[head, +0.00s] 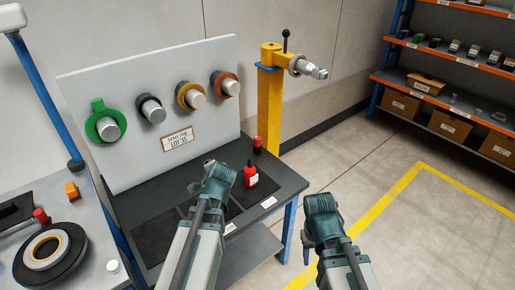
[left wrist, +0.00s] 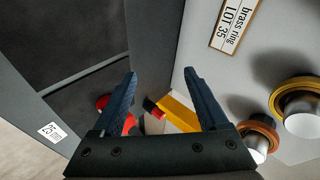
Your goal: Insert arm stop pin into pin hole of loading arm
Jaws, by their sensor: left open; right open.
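The loading arm is a yellow post (head: 270,105) with a grey cylinder (head: 308,68) reaching right from its head. A black-knobbed pin (head: 286,42) stands upright on that head; I cannot tell whether it is the stop pin, and no pin hole can be made out. A red bottle-like item (head: 250,176) and a smaller red item with a dark base (head: 257,146) stand on the dark bench. My left gripper (head: 220,175) is above the bench, left of the red bottle; its open, empty jaws show in the left wrist view (left wrist: 157,95). My right gripper (head: 322,205) is open over the floor, right of the bench.
A pale panel (head: 140,75) behind the bench (head: 283,183) carries several pegs with green, black, yellow and brown rings. A side table (head: 90,235) at left holds a dark disc (head: 72,262). Shelves (head: 450,70) with boxes stand far right. The right floor is clear.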

